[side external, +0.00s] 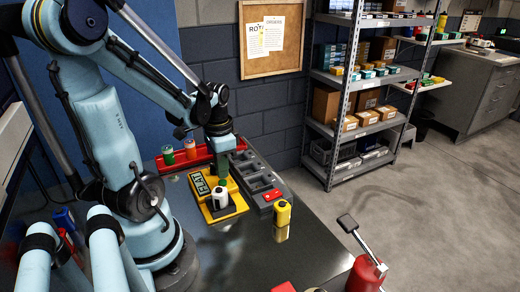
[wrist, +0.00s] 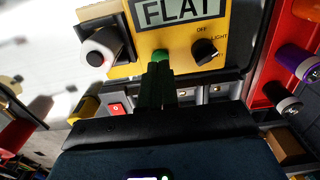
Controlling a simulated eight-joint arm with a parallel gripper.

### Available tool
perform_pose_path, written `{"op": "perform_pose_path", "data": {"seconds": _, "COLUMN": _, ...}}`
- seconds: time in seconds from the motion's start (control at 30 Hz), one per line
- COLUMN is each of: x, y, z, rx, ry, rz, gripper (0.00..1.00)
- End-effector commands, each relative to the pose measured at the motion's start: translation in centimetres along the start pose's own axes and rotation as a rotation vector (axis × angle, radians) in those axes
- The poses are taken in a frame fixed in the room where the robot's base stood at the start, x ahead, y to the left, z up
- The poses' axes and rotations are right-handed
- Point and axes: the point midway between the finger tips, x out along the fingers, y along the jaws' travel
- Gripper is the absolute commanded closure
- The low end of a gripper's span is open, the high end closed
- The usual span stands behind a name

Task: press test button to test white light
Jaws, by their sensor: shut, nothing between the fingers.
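The yellow tester (side external: 228,207) stands on the dark bench, with a display (side external: 203,187) reading FLAT. It also fills the top of the wrist view (wrist: 180,40). A white light (side external: 220,197) sits in the black holder on the tester; the wrist view shows it at the upper left (wrist: 100,48). A green button (wrist: 160,55) is below the display, beside a black knob (wrist: 205,50) with OFF and LIGHT labels. My gripper (wrist: 157,68) is shut and empty, its fingertips right at the green button. I cannot tell whether they touch it.
A grey tray (side external: 262,184) with compartments lies right of the tester. A yellow light (side external: 283,213) stands on the bench near the right edge. A red rack (side external: 185,158) with coloured cylinders is behind. Red items lie at the front edge.

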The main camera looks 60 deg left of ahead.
Motion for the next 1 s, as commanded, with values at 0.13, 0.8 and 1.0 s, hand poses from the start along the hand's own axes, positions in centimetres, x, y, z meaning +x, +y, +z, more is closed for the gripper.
{"op": "perform_pose_path", "data": {"seconds": 0.13, "x": -1.5, "y": 0.0, "z": 0.0, "rx": 0.000, "ry": -0.005, "rz": 0.004, "gripper": 1.00}}
{"op": "perform_pose_path", "data": {"seconds": 0.8, "x": -5.5, "y": -0.1, "z": -0.1, "rx": -0.001, "ry": -0.016, "rz": 0.014, "gripper": 1.00}}
{"op": "perform_pose_path", "data": {"seconds": 1.0, "x": -5.5, "y": -0.1, "z": -0.1, "rx": -0.001, "ry": -0.016, "rz": 0.014, "gripper": 1.00}}
